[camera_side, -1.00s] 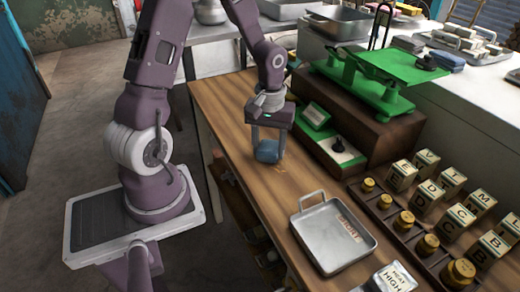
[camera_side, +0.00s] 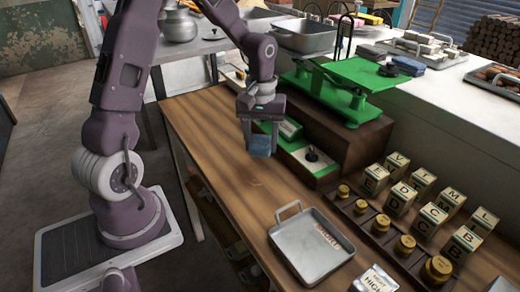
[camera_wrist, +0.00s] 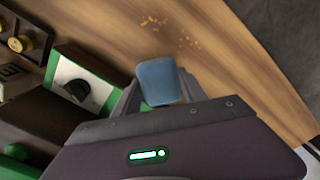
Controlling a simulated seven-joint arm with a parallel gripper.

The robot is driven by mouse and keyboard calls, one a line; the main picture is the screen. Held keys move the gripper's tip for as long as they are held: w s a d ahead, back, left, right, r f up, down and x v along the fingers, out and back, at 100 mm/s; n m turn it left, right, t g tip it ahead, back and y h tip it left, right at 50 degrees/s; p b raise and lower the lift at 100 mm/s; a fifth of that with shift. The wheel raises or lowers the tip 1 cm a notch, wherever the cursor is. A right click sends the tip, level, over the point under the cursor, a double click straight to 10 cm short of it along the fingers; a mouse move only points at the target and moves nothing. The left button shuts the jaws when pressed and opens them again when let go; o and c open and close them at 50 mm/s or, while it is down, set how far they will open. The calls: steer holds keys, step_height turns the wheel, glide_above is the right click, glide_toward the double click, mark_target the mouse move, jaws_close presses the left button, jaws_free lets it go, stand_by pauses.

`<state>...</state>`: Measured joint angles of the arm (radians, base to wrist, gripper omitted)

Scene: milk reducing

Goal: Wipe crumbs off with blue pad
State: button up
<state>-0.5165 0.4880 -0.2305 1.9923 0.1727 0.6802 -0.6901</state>
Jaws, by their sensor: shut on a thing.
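My gripper (camera_side: 261,140) is shut on the blue pad (camera_side: 262,148). In the side view it hangs low at the table's far part, close to the scale's wooden box; whether the pad touches the table is unclear. In the wrist view the pad (camera_wrist: 158,78) shows between the fingers of my gripper (camera_wrist: 160,92). Orange-brown crumbs (camera_wrist: 153,21) lie scattered on the wooden table (camera_wrist: 222,45), beyond the pad and apart from it in that view. In the side view the crumbs are too faint to place surely.
A green scale (camera_side: 345,88) stands on a wooden box (camera_side: 345,143) right of my gripper. A metal tray (camera_side: 297,245) lies nearer the front. Brass weights (camera_side: 405,246) and lettered blocks (camera_side: 430,218) stand at right. The tabletop (camera_side: 200,130) left of the pad is clear.

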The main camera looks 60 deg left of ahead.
mark_target(261, 141)
steer(key=shift+r, duration=1.9)
